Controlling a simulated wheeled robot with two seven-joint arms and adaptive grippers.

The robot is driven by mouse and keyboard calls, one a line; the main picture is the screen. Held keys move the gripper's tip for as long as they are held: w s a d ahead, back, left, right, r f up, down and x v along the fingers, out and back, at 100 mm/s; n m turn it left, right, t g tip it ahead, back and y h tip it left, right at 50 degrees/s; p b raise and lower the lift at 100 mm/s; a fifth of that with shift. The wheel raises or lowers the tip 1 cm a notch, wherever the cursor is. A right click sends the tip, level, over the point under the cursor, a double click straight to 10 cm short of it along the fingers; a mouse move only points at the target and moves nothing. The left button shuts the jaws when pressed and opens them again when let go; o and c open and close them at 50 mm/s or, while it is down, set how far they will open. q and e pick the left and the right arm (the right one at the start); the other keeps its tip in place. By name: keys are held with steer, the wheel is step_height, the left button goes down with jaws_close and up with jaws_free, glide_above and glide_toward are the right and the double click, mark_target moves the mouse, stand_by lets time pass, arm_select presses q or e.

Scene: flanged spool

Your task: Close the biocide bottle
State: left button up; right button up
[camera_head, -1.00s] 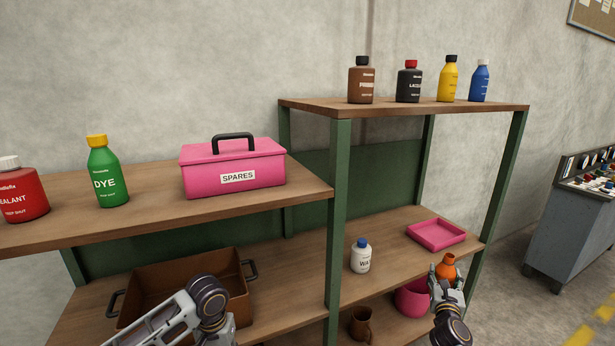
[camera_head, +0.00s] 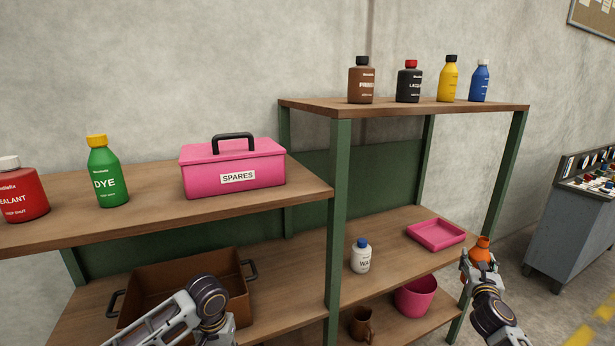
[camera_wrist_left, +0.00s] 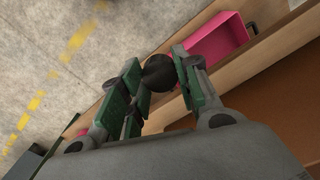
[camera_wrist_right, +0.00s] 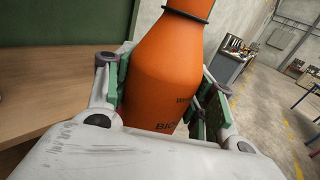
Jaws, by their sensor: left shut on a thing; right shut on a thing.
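The orange biocide bottle (camera_head: 481,250) is held at the right, off the shelf, in my right gripper (camera_head: 470,263). In the right wrist view the jaws are shut around the bottle's body (camera_wrist_right: 165,85), part of its label shows, and a dark ring circles its neck; its top is cut off. In the head view I see no dark cap on its top. My left gripper (camera_wrist_left: 158,80) is shut on a small round black cap (camera_wrist_left: 158,72) in the left wrist view. In the head view only my left arm shows, with its fingers out of frame.
A white bottle with a blue cap (camera_head: 361,255) and a pink tray (camera_head: 436,232) stand on the middle shelf. A pink bin (camera_head: 415,297) and a brown mug (camera_head: 362,322) are below. A brown crate (camera_head: 185,295) sits at left. A green post (camera_head: 337,220) stands between.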

mark_target(487, 252)
steer(key=shift+s+d+r, duration=0.1)
steer(key=shift+d+r, duration=1.25)
steer(key=shift+r, duration=0.05)
steer(key=s+a+f+n+y, duration=0.2)
steer(key=s+a+f, duration=0.3)
steer(key=a, duration=0.4)
steer(key=s+a+f+n+t+y, duration=0.1)
steer(key=s+a+f+n+y, duration=0.1)
steer(key=s+a+f+y, duration=0.2)
steer(key=s+a+f+n+y, duration=0.2)
steer(key=s+a+f, duration=0.6)
steer(key=a, duration=0.8)
steer(key=s+y, duration=0.2)
steer(key=shift+s+a+n, duration=0.15)
steer(key=shift+s+n, duration=0.15)
steer(key=shift+a, duration=0.35)
steer(key=shift+w+a+r+m+t+h, duration=0.15)
steer(key=shift+a+m+h, duration=0.3)
steer(key=shift+a+h, duration=0.35)
steer(key=shift+a+r+m+t+h, duration=0.15)
steer(key=shift+a+m+h, duration=0.35)
steer(key=shift+a, duration=0.5)
steer(key=shift+f, duration=0.1)
steer(key=shift+a, duration=0.1)
